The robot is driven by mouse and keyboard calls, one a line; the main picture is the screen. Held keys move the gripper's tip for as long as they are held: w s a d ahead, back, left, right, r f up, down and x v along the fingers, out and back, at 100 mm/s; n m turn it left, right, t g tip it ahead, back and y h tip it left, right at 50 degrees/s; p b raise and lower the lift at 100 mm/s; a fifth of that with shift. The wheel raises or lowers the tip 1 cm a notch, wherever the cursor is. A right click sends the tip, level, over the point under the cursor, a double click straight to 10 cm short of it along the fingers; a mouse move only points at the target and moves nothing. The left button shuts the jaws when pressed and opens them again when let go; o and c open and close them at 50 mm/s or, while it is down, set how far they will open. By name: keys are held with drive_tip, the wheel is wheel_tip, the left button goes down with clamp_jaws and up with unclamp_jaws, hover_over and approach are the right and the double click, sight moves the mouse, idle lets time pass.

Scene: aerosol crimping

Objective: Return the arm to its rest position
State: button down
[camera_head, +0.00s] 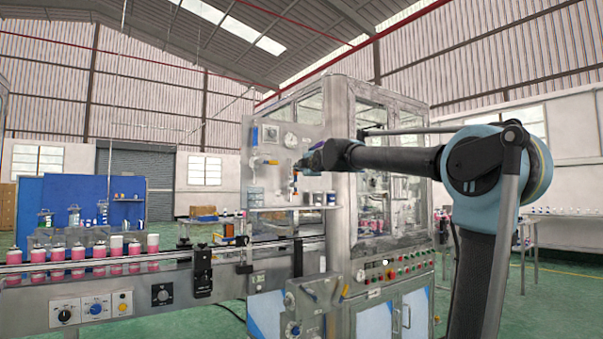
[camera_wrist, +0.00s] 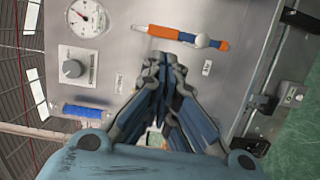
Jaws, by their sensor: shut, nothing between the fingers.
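My arm reaches from the right across the front of the crimping machine (camera_head: 345,105) in the head view. My gripper (camera_head: 299,168) is at the machine's left panel, small and partly dark there. In the wrist view my gripper (camera_wrist: 165,60) is shut, with its fingertips together and nothing held. The fingertips point toward the grey panel (camera_wrist: 125,45), just below an orange-and-blue handle (camera_wrist: 185,36). I cannot tell whether they touch the panel.
The wrist view shows a gauge (camera_wrist: 86,18), a grey knob (camera_wrist: 73,69) and a blue fitting (camera_wrist: 84,111) on the panel. In the head view, a conveyor (camera_head: 130,262) with several pink-and-white cans runs left. A control panel (camera_head: 395,268) with buttons is below my arm.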

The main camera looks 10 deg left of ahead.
drive_tip(key=shift+a, duration=0.2)
drive_tip(key=s+d+f+m+g+h, duration=0.2)
drive_tip(key=s+d+f+m, duration=0.35)
drive_tip(key=f, duration=0.55)
drive_tip(key=s+d+f+m+g+h, duration=0.2)
drive_tip(key=s+d+f, duration=0.4)
drive_tip(key=d+f, duration=0.35)
drive_tip(key=s+d+f+m+g+h, duration=0.25)
drive_tip(key=s+d+f+m, duration=0.35)
drive_tip(key=f, duration=0.5)
drive_tip(key=s+d+f+m+g+h, duration=0.1)
drive_tip(key=s+d+f+m+g, duration=0.2)
drive_tip(key=s+f, duration=1.1)
drive_tip(key=s+d+f+m+g, duration=0.4)
drive_tip(key=s+d+f+m, duration=0.2)
drive_tip(key=s+f, duration=0.8)
drive_tip(key=shift+d+f+h, duration=0.35)
drive_tip(key=shift+d+f, duration=0.55)
drive_tip(key=shift+f, duration=0.05)
drive_tip(key=shift+w+f+g, duration=0.2)
drive_tip(key=shift+w+g, duration=0.05)
drive_tip(key=shift+w, duration=0.2)
